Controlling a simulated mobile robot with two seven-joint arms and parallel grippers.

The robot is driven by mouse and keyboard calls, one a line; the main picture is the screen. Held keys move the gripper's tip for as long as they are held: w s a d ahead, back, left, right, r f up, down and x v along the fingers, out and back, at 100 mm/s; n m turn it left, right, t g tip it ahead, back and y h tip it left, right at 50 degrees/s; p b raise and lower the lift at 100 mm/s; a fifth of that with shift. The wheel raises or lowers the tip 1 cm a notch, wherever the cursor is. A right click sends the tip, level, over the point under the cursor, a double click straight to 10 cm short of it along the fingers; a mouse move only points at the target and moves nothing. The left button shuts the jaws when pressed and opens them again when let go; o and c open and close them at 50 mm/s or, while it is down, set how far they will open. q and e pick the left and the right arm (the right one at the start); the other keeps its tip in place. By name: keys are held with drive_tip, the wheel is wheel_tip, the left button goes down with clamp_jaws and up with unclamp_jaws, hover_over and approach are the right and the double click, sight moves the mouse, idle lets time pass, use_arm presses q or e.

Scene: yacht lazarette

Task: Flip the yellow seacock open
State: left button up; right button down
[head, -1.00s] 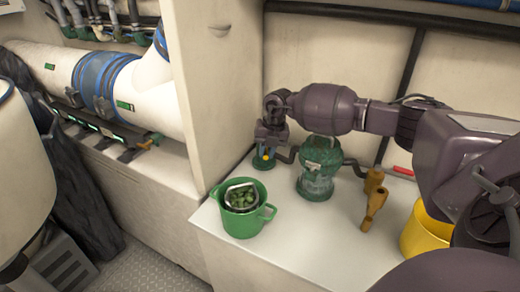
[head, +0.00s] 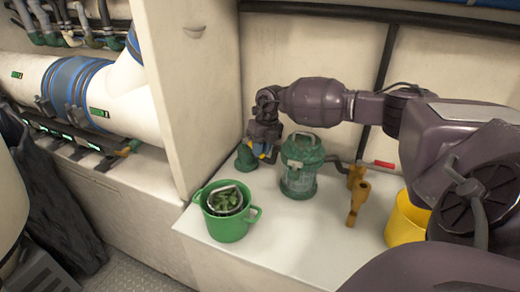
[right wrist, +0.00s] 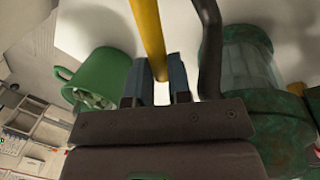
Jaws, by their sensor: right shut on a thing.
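The seacock (head: 247,157) is a small green fitting on the white counter, against the back corner by the partition. Its yellow lever shows in the right wrist view (right wrist: 147,35) as a straight bar. My right gripper (head: 266,150) is just right of the seacock body. In the right wrist view its two blue-grey fingers (right wrist: 158,86) stand on either side of the lever and are shut on it. The gripper partly hides the lever in the head view. My left gripper is not in view.
A green mug (head: 228,225) with green contents stands in front of the seacock. A green strainer canister (head: 299,168) is close on the right, with a dark pipe (right wrist: 209,45) beside the gripper. A brass fitting (head: 356,200) and yellow bucket (head: 404,225) stand farther right.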

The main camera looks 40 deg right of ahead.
drive_tip(key=c, duration=1.1)
unclamp_jaws()
drive_tip(key=shift+o, duration=0.2)
